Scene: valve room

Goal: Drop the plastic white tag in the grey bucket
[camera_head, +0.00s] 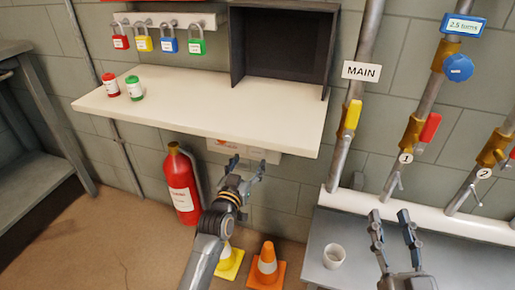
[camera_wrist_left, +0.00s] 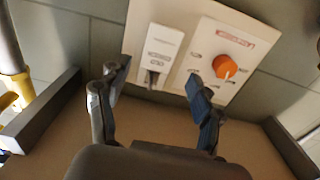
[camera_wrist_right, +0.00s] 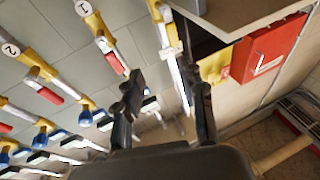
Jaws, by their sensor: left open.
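My left gripper (camera_head: 250,168) is open and empty, in front of the wall just below the front edge of the white shelf. In the left wrist view its fingers (camera_wrist_left: 155,90) stand apart, facing a white panel. My right gripper (camera_head: 391,218) is open over the grey bench, with nothing seen between its fingers (camera_wrist_right: 165,95). A white tag reading MAIN (camera_head: 361,71) is on the left pipe. Round white tags 1 (camera_head: 406,158) and 2 (camera_head: 484,173) are on other pipes. I cannot tell which is the task's tag. A small whitish-grey cup (camera_head: 334,256) stands on the bench; no larger bucket is clear.
The white shelf (camera_head: 230,112) carries a red and a green container (camera_head: 134,88), with coloured padlocks (camera_head: 168,40) above. A fire extinguisher (camera_head: 183,185) and traffic cones (camera_head: 267,262) stand below. The panel has an orange knob (camera_wrist_left: 226,67). Valve pipes (camera_head: 412,130) rise at right.

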